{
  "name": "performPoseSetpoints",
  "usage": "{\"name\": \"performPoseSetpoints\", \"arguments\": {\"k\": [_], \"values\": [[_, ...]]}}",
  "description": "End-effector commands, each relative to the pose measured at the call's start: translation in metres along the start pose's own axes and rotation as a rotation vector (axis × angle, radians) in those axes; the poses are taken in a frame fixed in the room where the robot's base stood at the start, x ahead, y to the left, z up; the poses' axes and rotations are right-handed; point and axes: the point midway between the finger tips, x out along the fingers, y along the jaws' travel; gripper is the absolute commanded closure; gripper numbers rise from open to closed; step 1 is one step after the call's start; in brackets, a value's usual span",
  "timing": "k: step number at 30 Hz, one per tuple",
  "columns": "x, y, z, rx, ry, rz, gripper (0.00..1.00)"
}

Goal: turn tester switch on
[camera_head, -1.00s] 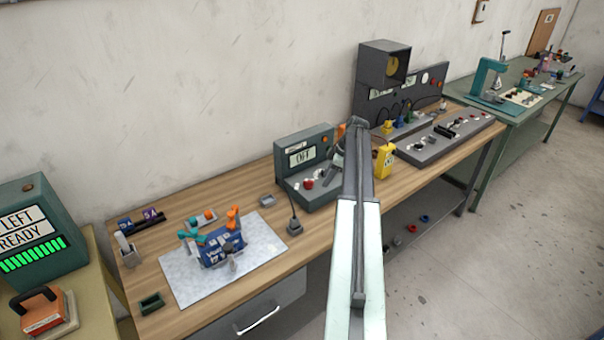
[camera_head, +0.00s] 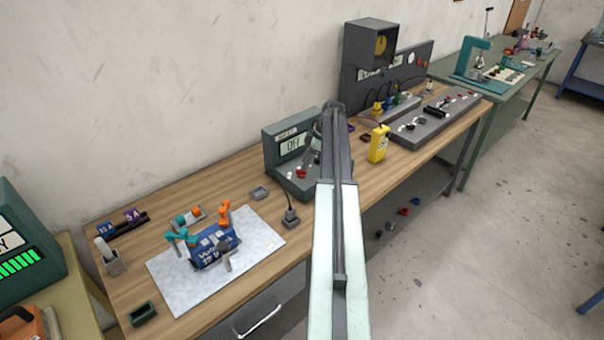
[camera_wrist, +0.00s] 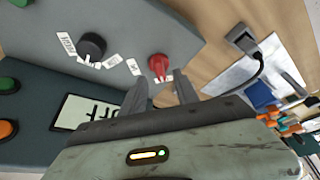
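The tester (camera_head: 285,137) is a dark grey-green box on the wooden bench, with a lit display (camera_head: 292,145) reading OFF. In the wrist view its display (camera_wrist: 88,118) shows upside down. A red switch (camera_wrist: 158,66) sits on its sloped grey panel, with a black knob (camera_wrist: 92,45) and small white labels beside it. My gripper (camera_wrist: 160,84) is open, its two fingers apart and pointing at the red switch, which shows between and just beyond the tips. Contact cannot be told. In the head view my arm hides the tester's right side.
A yellow meter (camera_head: 378,144) and a grey control panel (camera_head: 436,122) stand to the right on the bench. A blue battery pack (camera_head: 215,247) lies on a pale mat (camera_head: 180,290) to the left. A corded plug (camera_head: 290,217) stands in front of the tester.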

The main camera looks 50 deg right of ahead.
Motion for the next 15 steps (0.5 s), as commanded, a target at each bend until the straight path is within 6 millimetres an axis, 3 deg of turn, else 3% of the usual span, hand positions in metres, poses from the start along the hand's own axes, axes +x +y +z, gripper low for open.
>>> {"name": "performPoseSetpoints", "arguments": {"k": [1, 4, 13, 15], "values": [[0.019, 0.0, 0.003, -0.002, 0.0, 0.0, 0.64], [0.032, 0.0, 0.002, -0.001, 0.0, 0.0, 0.64], [0.033, 0.0, -0.001, -0.001, 0.0, 0.0, 0.64], [0.033, 0.0, -0.001, -0.001, 0.0, 0.0, 0.8]]}}
